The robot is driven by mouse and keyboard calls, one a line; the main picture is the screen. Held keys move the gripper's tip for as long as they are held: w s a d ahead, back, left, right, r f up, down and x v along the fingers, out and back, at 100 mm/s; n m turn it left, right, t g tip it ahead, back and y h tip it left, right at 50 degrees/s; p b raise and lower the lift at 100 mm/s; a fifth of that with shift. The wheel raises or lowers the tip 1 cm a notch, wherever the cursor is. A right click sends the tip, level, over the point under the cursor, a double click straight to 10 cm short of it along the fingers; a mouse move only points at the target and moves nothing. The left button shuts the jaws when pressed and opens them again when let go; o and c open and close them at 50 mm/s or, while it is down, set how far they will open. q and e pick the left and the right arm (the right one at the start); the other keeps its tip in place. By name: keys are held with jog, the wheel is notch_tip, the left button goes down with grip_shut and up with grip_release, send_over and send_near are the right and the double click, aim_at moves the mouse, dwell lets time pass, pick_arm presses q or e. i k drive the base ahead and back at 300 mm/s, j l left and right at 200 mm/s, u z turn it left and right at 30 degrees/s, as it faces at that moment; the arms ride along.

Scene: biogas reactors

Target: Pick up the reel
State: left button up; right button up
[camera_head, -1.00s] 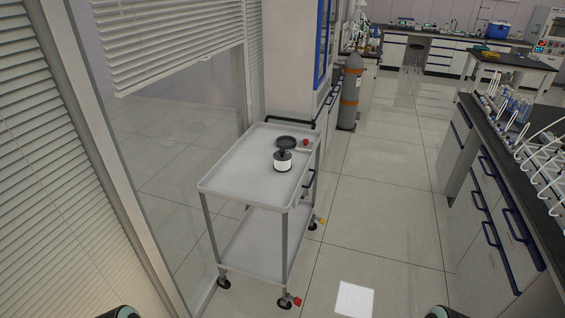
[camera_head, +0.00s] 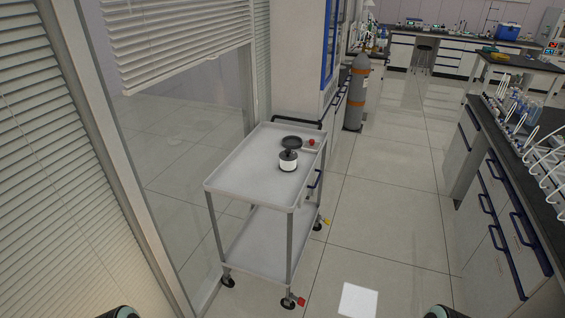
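What looks like the reel is a small white and black round item (camera_head: 288,161) standing on the top shelf of a grey cart (camera_head: 240,182). A black round dish-like piece (camera_head: 291,143) shows just behind it, and I cannot tell whether the two are joined. A small red item (camera_head: 311,142) lies to its right near the cart's far edge. Only the tops of parts of my two arms show at the bottom edge, well short of the cart. Neither gripper's fingers are in view.
A glass wall with blinds (camera_head: 185,45) runs along the left, close to the cart. A grey gas cylinder (camera_head: 357,92) stands behind the cart. A lab bench with drawers (camera_head: 490,205) is on the right. The tiled floor (camera_head: 385,205) between cart and bench is clear.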

aim_at(288, 158)
jog(key=i+l+u, duration=0.15)
jog(key=u, duration=1.2)
jog(key=l+u, duration=0.85)
jog(key=l, duration=0.15)
jog(key=l+u, duration=0.2)
jog(key=l, duration=0.35)
jog(key=k+l+u, duration=0.25)
jog(key=l, duration=0.25)
jog(key=k+l, duration=0.1)
jog(key=l, duration=0.25)
jog(key=l+u, duration=0.1)
jog(key=l, duration=0.25)
jog(key=k+l, duration=0.15)
jog(key=l, duration=0.2)
